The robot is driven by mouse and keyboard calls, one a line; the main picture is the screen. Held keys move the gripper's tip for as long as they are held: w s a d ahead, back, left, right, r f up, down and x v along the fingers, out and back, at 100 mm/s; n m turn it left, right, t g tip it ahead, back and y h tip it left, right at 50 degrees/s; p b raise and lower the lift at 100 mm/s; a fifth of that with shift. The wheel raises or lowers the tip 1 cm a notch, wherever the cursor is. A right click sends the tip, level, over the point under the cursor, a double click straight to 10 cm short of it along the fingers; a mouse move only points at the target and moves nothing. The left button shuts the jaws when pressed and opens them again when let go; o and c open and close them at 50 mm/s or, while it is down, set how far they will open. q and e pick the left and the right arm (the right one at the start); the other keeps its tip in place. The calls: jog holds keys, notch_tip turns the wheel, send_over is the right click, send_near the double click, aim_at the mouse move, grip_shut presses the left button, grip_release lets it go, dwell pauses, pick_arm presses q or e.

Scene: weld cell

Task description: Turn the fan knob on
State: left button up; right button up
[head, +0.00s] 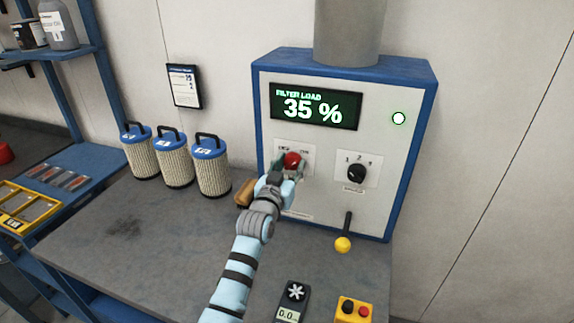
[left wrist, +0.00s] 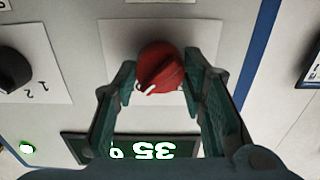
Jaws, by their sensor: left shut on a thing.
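The red fan knob (head: 292,159) is on the front panel of the blue and white filter unit (head: 388,150), left of a black knob (head: 356,173). My left gripper (head: 288,168) is at the red knob, its fingers on either side of it and shut on it. In the left wrist view the red knob (left wrist: 160,68) sits between the two green-padded fingertips (left wrist: 160,75), and its white pointer mark faces the lower left. The label at the knob is partly hidden by the gripper. The display (head: 315,106) reads FILTER LOAD 35 %, and a green lamp (head: 399,118) is lit. My right gripper is not in view.
Several filter cartridges (head: 173,160) stand left of the unit. A yellow-ended lever (head: 343,244) sticks out below the black knob. A handheld meter (head: 292,300) and a yellow button box (head: 354,310) lie at the front.

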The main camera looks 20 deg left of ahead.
pick_arm(q)
jog(key=shift+f, duration=0.35)
jog(key=o, duration=1.2)
jog(key=shift+r, duration=0.15)
jog(key=s, duration=1.2)
jog(key=shift+a, duration=0.35)
jog(key=shift+w, duration=0.1)
jog(key=shift+a, duration=0.1)
